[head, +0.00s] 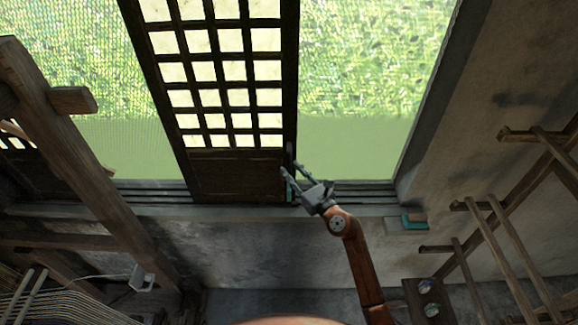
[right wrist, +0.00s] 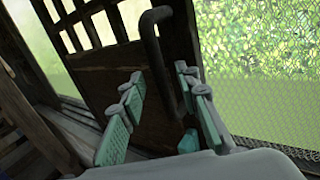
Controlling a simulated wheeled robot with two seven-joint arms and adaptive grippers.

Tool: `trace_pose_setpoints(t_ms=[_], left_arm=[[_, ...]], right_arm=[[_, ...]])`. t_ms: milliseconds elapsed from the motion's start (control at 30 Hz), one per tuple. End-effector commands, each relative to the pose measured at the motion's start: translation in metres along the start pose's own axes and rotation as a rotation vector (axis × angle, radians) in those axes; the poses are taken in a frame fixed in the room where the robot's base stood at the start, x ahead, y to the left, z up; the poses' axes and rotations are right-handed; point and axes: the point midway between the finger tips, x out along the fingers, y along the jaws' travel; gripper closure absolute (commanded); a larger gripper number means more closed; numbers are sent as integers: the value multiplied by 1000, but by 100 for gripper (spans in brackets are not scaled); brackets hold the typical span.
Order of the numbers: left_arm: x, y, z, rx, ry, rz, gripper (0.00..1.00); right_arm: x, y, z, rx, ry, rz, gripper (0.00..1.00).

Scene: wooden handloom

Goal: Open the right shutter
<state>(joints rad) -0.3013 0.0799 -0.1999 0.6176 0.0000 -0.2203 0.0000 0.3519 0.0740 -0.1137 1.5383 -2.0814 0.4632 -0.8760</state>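The right shutter (head: 235,172) is a dark wooden lattice panel with pale panes and a solid lower board. It stands in the middle of the window opening, with open gaps showing greenery on both sides. A dark bar handle (right wrist: 163,58) runs up its right edge in the right wrist view. My right gripper (head: 291,178) is at the lower right edge of the shutter. In the right wrist view its teal-padded fingers (right wrist: 160,118) are spread apart, with the handle's lower part between them; contact cannot be told. My left gripper is not in view.
The sill with its sliding tracks (head: 350,193) runs below the shutter. A teal and brown block (head: 414,221) lies on the sill at right. Wooden loom beams (head: 80,165) stand at left, and wooden racks (head: 490,225) at right.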

Motion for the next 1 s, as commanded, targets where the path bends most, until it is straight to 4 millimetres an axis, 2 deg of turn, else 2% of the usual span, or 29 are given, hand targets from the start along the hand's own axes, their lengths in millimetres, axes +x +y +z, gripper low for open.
trace_pose_setpoints(t_ms=[100, 200, 533, 900, 1000], left_arm=[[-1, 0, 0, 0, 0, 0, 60], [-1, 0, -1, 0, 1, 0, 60], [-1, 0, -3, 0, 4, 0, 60], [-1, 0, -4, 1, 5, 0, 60], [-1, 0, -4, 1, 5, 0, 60]], right_arm=[[15, 0, 0, 1, 0, 1, 70], [22, 0, 0, 1, 0, 0, 70], [24, 0, 0, 1, 0, -1, 71], [24, -1, 0, 1, 0, -1, 96], [24, -1, 0, 1, 0, -1, 100]])
